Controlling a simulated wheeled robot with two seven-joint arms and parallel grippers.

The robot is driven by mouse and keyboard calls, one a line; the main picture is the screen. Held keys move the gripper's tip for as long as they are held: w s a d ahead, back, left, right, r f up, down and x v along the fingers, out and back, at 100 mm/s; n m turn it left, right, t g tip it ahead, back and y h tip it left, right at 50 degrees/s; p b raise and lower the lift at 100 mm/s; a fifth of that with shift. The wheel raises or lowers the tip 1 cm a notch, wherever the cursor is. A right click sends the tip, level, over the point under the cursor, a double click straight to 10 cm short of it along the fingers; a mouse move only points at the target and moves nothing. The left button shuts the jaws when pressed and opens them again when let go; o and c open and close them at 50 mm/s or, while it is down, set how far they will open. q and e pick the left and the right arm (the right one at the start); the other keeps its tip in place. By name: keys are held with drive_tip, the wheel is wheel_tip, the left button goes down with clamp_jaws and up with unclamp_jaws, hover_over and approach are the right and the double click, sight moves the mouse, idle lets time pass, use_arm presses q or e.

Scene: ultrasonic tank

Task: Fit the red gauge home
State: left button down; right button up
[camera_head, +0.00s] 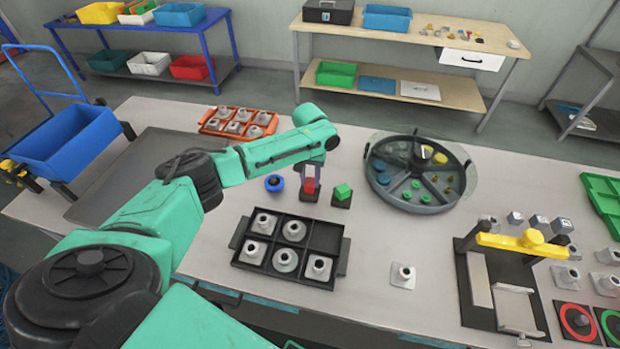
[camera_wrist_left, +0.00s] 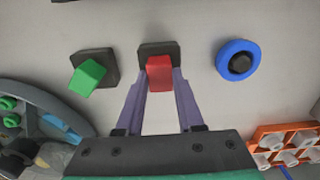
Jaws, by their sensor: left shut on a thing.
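The red gauge (camera_head: 309,182) is a small red block between the fingers of my left gripper (camera_head: 310,175). In the left wrist view the red gauge (camera_wrist_left: 159,72) lies between the two purple-grey fingertips (camera_wrist_left: 161,84), which are shut on it. It overlaps a square black base (camera_wrist_left: 157,48); whether it is seated in the base or just above it, I cannot tell. To one side a green block (camera_head: 343,191) sits askew on its own black base (camera_wrist_left: 98,62). On the other side a blue ring (camera_head: 274,183) is around a dark post (camera_wrist_left: 240,64). My right gripper is not in view.
A black tray (camera_head: 246,240) with several grey fittings lies in front of the gauges. An orange tray (camera_head: 212,126) is behind them at left. A round divided tank (camera_head: 412,206) stands to the right.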

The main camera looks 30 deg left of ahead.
sight(310, 182)
use_arm(q)
drive_tip(key=shift+f+p, duration=0.15)
drive_tip(key=shift+p, duration=0.45)
idle(1.7)
drive_tip(key=shift+c, duration=2.3)
unclamp_jaws()
wheel_tip(310, 182, up, 15)
drive_tip(key=b, duration=0.3)
drive_tip(key=shift+f, duration=0.2)
